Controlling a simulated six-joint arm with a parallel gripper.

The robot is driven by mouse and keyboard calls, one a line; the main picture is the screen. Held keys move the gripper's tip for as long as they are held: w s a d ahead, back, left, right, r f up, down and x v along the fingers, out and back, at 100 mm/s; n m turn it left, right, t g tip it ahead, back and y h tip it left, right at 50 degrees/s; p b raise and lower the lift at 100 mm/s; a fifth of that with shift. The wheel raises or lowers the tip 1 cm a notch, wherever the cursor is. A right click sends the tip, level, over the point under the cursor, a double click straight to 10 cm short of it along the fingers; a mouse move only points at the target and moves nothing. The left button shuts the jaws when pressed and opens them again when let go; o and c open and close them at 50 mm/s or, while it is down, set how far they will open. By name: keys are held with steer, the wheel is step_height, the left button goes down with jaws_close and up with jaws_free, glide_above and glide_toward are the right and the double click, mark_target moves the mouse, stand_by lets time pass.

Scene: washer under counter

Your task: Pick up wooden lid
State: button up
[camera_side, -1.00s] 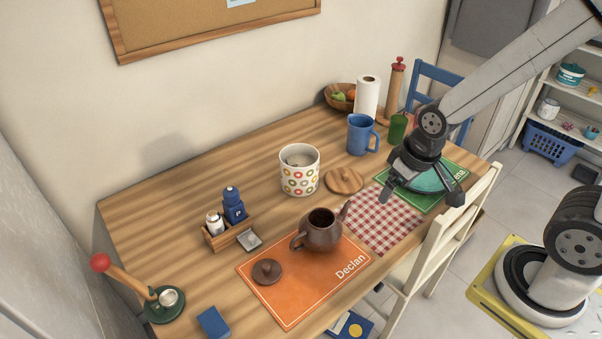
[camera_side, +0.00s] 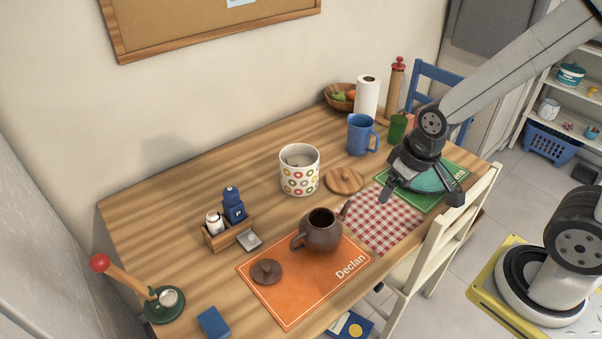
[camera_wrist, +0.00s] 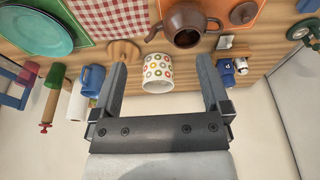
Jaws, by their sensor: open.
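The wooden lid (camera_side: 344,180) is a round, light-brown disc with a small knob. It lies flat on the table, just right of the white canister with coloured rings (camera_side: 299,170). In the wrist view the lid (camera_wrist: 123,52) shows at the upper left, beyond the left finger. My gripper (camera_side: 422,200) is open and empty. It hangs above the green placemat and teal plate, to the right of the lid and apart from it. In the wrist view the canister (camera_wrist: 158,72) appears between the open fingers of my gripper (camera_wrist: 163,75).
A brown teapot (camera_side: 320,230) stands on the orange placemat (camera_side: 290,305), with its small dark lid (camera_side: 267,271) beside it. A blue mug (camera_side: 360,134), paper towel roll (camera_side: 367,97) and green cup (camera_side: 398,127) stand behind the lid. A checked cloth (camera_side: 385,220) lies in front of it.

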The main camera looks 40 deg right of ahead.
stand_by(0.3)
steer(key=c, duration=0.3)
steer(key=shift+w, duration=0.1)
steer(key=m+t+y, duration=0.2)
steer(key=m, duration=2.9)
glide_toward(347, 174)
steer(key=f, duration=0.1)
steer(key=shift+w+a+f+g, duration=0.2)
steer(key=shift+w+f, duration=0.25)
steer(key=shift+f, duration=0.2)
steer(key=shift+w+a+f+g, duration=0.1)
steer(key=shift+w+a+f, duration=0.15)
steer(key=shift+w+f, duration=0.35)
steer(key=shift+f, duration=0.25)
